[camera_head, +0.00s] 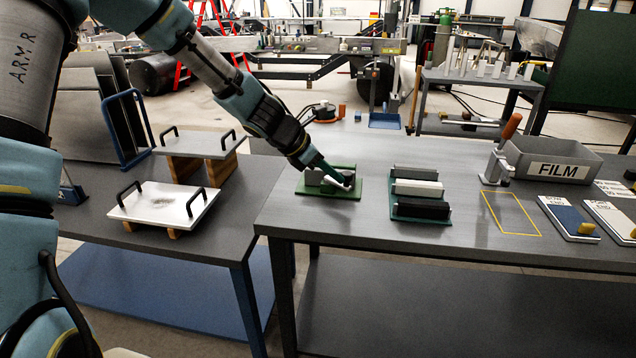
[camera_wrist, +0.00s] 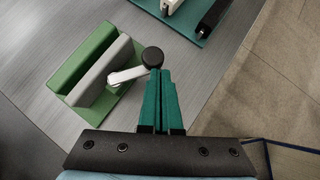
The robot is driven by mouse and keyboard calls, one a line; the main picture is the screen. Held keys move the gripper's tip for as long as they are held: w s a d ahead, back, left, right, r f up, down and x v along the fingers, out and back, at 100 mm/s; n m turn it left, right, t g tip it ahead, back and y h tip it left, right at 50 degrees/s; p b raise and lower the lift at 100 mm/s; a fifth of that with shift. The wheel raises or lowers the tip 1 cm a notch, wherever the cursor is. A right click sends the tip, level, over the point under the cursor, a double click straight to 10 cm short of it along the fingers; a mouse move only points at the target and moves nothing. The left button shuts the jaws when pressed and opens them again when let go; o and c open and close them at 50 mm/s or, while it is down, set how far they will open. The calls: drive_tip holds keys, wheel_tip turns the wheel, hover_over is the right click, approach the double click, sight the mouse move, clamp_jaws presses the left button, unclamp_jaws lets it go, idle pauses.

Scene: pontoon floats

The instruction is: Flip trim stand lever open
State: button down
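The trim stand has a green base (camera_head: 316,190) with a grey block and a green upright plate. It sits near the left front corner of the grey table, and its green plate (camera_wrist: 84,58) and grey block (camera_wrist: 98,72) show in the wrist view. A white lever (camera_wrist: 126,76) runs from the block to a round black knob (camera_wrist: 152,57), low over the base's edge. My gripper (camera_head: 345,182) reaches down to the lever's end. In the wrist view its teal fingers (camera_wrist: 159,74) are together, tips right at the knob. I cannot tell whether they touch it.
A green rack (camera_head: 420,212) with white and black bars stands right of the trim stand. Beyond it are a yellow outline (camera_head: 511,213), a clamp with an orange handle (camera_head: 508,130) and a grey FILM bin (camera_head: 556,160). A white handled plate (camera_head: 162,205) lies on the left table.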

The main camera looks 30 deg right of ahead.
sight(349, 174)
drive_tip(key=n+t+b, duration=0.1)
drive_tip(key=d+n+b, duration=0.1)
drive_tip(key=b, duration=0.1)
drive_tip(key=shift+s+f+t, duration=0.2)
drive_tip(key=shift+f+t, duration=0.2)
drive_tip(key=n+t+b, duration=0.1)
drive_tip(key=d+n+t+b, duration=0.1)
drive_tip(key=n+b, duration=0.1)
drive_tip(key=n+t+b, duration=0.1)
drive_tip(key=shift+s+d+r+n, duration=0.1)
drive_tip(key=shift+s+d+n, duration=0.15)
drive_tip(key=shift+n, duration=0.15)
drive_tip(key=shift+w+d+r+n+t+y+b, duration=0.1)
drive_tip(key=shift+d+n+t+y+b, duration=0.2)
drive_tip(key=shift+n+t+b, duration=0.15)
drive_tip(key=shift+d+r+n+t+y+b, duration=0.15)
drive_tip(key=shift+n+t+y+b, duration=0.2)
drive_tip(key=shift+n+b, duration=0.2)
drive_tip(key=shift+w+d, duration=0.1)
drive_tip(key=shift+d, duration=0.35)
